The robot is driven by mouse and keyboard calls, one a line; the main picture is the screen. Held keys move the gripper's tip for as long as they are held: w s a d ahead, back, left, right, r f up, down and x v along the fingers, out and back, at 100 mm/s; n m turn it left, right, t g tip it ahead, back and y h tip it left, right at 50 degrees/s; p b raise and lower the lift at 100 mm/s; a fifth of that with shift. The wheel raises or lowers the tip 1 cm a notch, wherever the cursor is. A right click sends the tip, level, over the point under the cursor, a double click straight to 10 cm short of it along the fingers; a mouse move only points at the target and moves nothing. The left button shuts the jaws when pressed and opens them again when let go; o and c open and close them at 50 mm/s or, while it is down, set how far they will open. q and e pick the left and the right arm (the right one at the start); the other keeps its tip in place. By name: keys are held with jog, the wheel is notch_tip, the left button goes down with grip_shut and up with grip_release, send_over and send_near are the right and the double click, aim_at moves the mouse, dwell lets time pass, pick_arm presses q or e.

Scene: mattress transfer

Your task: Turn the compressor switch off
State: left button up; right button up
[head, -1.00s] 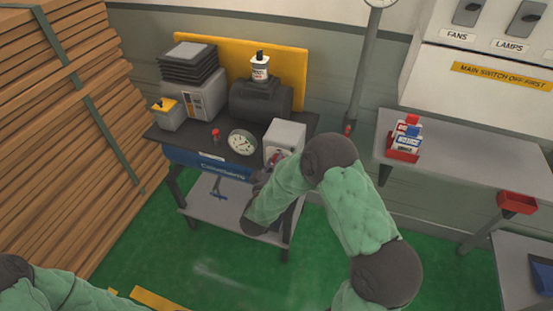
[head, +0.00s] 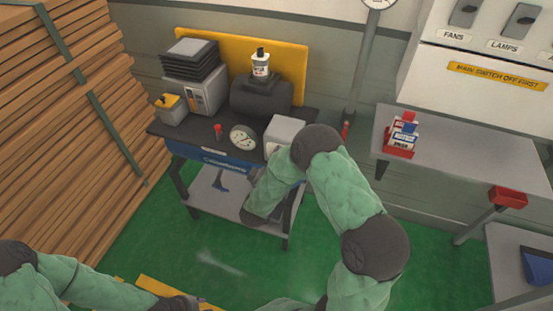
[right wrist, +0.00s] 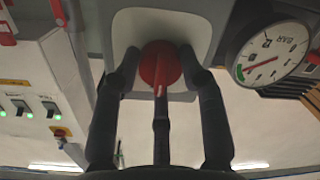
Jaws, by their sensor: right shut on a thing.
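The compressor's white switch box (head: 284,134) stands at the right front of the compressor bench (head: 185,131). In the right wrist view, a red rotary knob (right wrist: 160,64) sits on its pale face (right wrist: 200,28). My right gripper (right wrist: 160,78) is shut on the red knob, with fingers on both sides and one below. In the head view my right forearm hides the knob and this gripper. My left gripper (head: 184,302) is low at the bottom edge, away from the bench; its fingers are not clear.
A round gauge (head: 243,138) is beside the switch box, with a small red knob (head: 217,131) left of it. The black compressor tank (head: 262,97) is behind. Stacked planks (head: 65,140) fill the left; a grey table (head: 470,150) stands right. Green floor (head: 215,255) lies in front.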

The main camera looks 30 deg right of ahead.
jog(key=shift+w+r, duration=0.25)
jog(key=shift+r, duration=0.15)
jog(key=o, duration=1.1)
jog(key=shift+o, duration=0.2)
jog(key=shift+f, duration=0.15)
jog(key=shift+s, duration=0.1)
jog(key=shift+f, duration=0.1)
jog(key=v, duration=1.2)
jog(key=shift+a, duration=0.1)
